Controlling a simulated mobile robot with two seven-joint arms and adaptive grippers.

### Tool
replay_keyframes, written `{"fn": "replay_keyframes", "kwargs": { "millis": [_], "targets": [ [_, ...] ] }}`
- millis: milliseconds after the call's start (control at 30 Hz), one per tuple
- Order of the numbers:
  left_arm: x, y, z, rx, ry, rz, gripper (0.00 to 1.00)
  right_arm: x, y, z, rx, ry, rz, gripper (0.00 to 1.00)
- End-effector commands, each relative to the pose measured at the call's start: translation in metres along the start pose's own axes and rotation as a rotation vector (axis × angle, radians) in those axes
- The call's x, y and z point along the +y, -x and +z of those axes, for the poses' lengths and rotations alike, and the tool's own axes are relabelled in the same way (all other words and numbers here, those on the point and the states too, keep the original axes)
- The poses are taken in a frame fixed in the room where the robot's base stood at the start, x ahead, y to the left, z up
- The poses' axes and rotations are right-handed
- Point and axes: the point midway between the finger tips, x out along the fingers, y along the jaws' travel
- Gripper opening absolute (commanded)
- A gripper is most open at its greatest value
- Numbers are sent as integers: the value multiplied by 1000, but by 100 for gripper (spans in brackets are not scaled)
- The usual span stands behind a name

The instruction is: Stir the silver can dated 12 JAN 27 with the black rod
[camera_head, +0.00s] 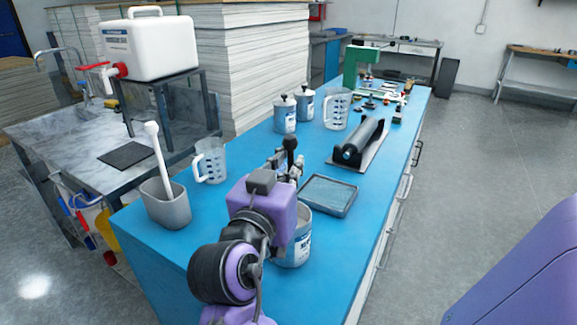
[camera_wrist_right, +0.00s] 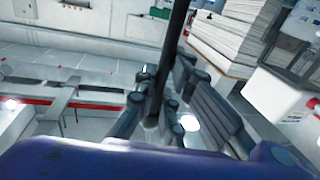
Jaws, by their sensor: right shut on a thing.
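My right gripper (camera_head: 284,165) is over the blue bench and shut on the black rod (camera_head: 290,144). In the right wrist view the black rod (camera_wrist_right: 176,42) stands between the fingers (camera_wrist_right: 157,105). Its lower end is hidden behind my arm. A silver can (camera_head: 297,246) with a white label stands close below the gripper, partly covered by my wrist. Two more silver cans (camera_head: 285,115) (camera_head: 305,106), with dark knobs on top, stand farther back. I cannot read a date on any can. My left gripper is not in view.
A grey tray (camera_head: 329,195) lies right of the near can. A clear jug (camera_head: 210,161) and a grey holder (camera_head: 167,206) with a white-handled tool stand left. Another jug (camera_head: 337,108) and a black roller (camera_head: 362,140) are farther back.

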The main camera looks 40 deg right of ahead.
Motion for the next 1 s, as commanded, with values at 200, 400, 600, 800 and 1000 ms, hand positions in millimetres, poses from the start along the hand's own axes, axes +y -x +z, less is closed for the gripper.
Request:
{"fn": "replay_keyframes", "kwargs": {
  "millis": [200,400,600,800,1000],
  "targets": [
    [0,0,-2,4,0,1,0,-3,5,3,-16,-6,-11,0],
    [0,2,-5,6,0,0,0,-3,5,0,-15,-6,-12,0],
    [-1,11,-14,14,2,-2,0,-2,5,-18,-14,-8,-12,0],
    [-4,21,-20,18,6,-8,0,-1,4,-37,-14,-9,-12,0],
    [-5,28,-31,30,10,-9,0,0,4,-55,-14,-9,-11,0]
  ]
}}
